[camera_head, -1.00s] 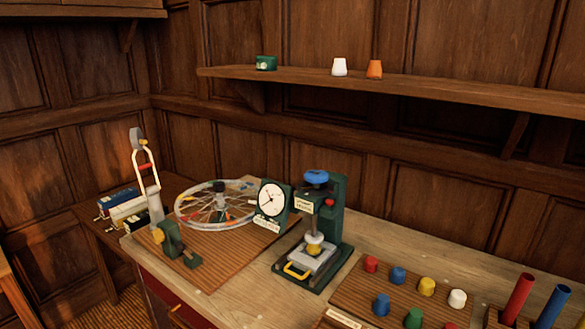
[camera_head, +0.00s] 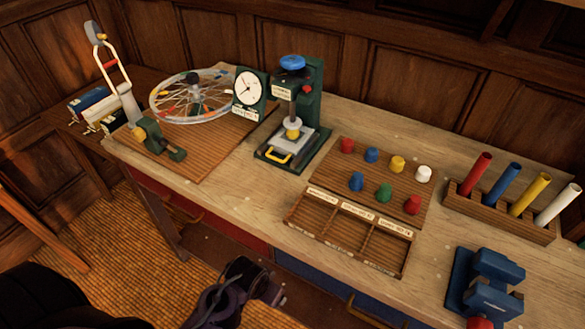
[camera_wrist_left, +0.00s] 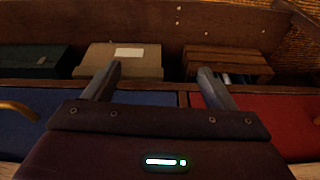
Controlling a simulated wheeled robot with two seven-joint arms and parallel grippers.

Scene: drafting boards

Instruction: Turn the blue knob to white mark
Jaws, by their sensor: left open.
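A round blue knob (camera_head: 292,62) sits on top of the dark green press (camera_head: 315,95) at the back of the bench. I cannot make out a white mark on or beside the knob. My left gripper (camera_head: 279,293) is low at the front of the bench, below and well apart from the knob. In the left wrist view its two fingers (camera_wrist_left: 159,82) are spread with nothing between them. My right gripper is in neither view.
Left of the press stand a white dial gauge (camera_head: 249,88) and a spoked wheel (camera_head: 160,113). To the right are a peg board (camera_head: 325,172), a divided tray (camera_head: 348,245), a rack of coloured tubes (camera_head: 475,207) and a blue vise (camera_head: 484,279). Drawers face the bench front.

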